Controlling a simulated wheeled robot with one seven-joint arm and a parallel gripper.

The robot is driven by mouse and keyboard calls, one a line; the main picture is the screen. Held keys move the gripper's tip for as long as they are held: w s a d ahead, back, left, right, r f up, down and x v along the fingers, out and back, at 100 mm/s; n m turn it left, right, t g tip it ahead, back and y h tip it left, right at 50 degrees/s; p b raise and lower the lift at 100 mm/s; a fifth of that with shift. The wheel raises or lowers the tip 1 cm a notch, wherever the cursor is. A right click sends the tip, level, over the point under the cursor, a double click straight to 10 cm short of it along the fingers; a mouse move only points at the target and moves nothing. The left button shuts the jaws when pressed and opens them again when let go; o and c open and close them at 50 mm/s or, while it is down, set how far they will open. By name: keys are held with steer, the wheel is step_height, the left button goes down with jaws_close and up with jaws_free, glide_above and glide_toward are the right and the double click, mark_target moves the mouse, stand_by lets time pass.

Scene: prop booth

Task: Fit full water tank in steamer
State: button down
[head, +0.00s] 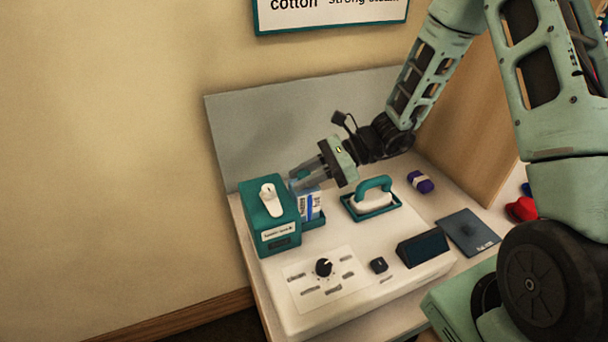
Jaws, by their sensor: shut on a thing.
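The steamer is a white base (378,291) on the counter, with a dial (323,267) at its front left and a teal-handled iron (373,198) resting on a teal stand. A teal box (262,221) with a white lever on top and a white label stands at its left end. My gripper (303,184) is shut on the water tank (308,204), a pale, blue-and-white block right beside the teal box. The tank looks upright, over or in a teal tray (314,222). The gripper hides its top, and I cannot tell whether it is seated.
A dark angled display (422,248) and a small black knob (379,265) are at the front right. A dark flat pad (468,232), a purple roll (420,182) and a red item (521,209) lie further right. A grey panel (265,130) stands behind, close to my arm.

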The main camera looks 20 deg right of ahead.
steer(key=shift+f+b, duration=0.45)
steer(key=shift+f, duration=0.1)
stand_by(0.4)
steer(key=c, duration=1.1)
jaws_free()
steer(key=shift+o, duration=0.2)
steer(key=b+v, duration=0.2)
steer(key=v, duration=1.5)
steer(key=shift+d, duration=0.25)
steer(key=shift+s, duration=0.1)
